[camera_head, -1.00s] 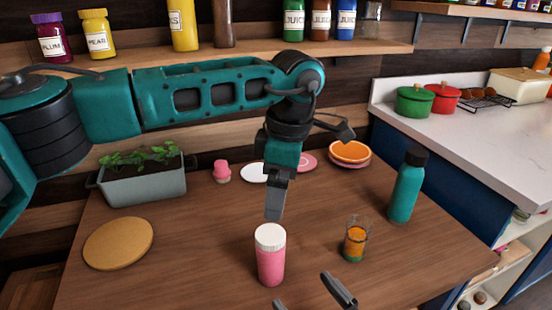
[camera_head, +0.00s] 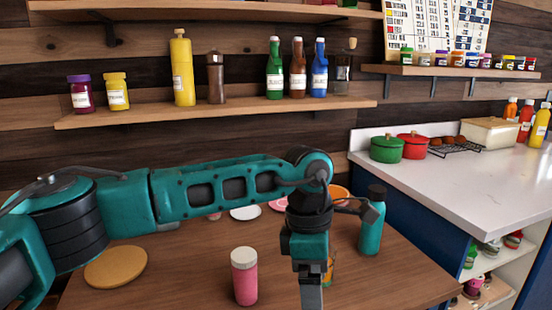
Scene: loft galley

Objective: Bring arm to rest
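My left arm comes in from the left and reaches across the wooden table (camera_head: 180,270). Its gripper (camera_head: 311,295) points down at the bottom edge of the view, just right of the pink bottle with a white lid (camera_head: 245,281) and apart from it in the picture. The fingers are seen edge-on and cut off by the frame, so I cannot tell whether they are open. My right gripper is not in view. A glass with orange drink (camera_head: 330,268) is mostly hidden behind my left gripper. A teal bottle with a black cap (camera_head: 372,222) stands upright to the right.
A round wooden board (camera_head: 116,266) lies at the table's left. Plates and an orange bowl (camera_head: 340,193) sit at the back, partly behind my arm. A shelf (camera_head: 230,108) with jars and bottles runs above. A white counter (camera_head: 450,180) with green and red pots stands right.

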